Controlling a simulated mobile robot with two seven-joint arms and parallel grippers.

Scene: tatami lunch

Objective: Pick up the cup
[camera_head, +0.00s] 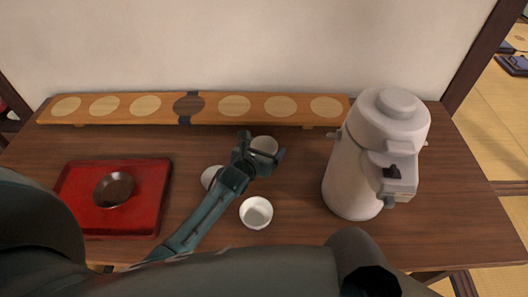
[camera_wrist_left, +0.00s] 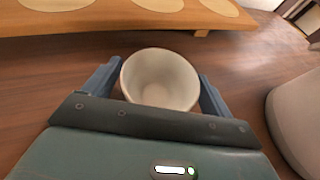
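A white cup (camera_head: 265,144) stands on the dark wooden table, just in front of the long board. My left gripper (camera_head: 262,146) is around it, with one finger on each side. In the left wrist view the cup (camera_wrist_left: 160,78) is upright and empty between the two blue fingers (camera_wrist_left: 161,72). The fingers are open and very close to its sides; a firm hold does not show. A second white cup (camera_head: 256,212) stands nearer to me, and a third (camera_head: 209,177) is partly hidden behind my left forearm. My right gripper is not in view.
A large pale dispenser (camera_head: 352,175) stands to the right of the cups. A red tray (camera_head: 75,205) with a dark bowl (camera_head: 114,189) lies at left. A long low board (camera_head: 160,117) with round inlays runs along the back, close behind the gripper.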

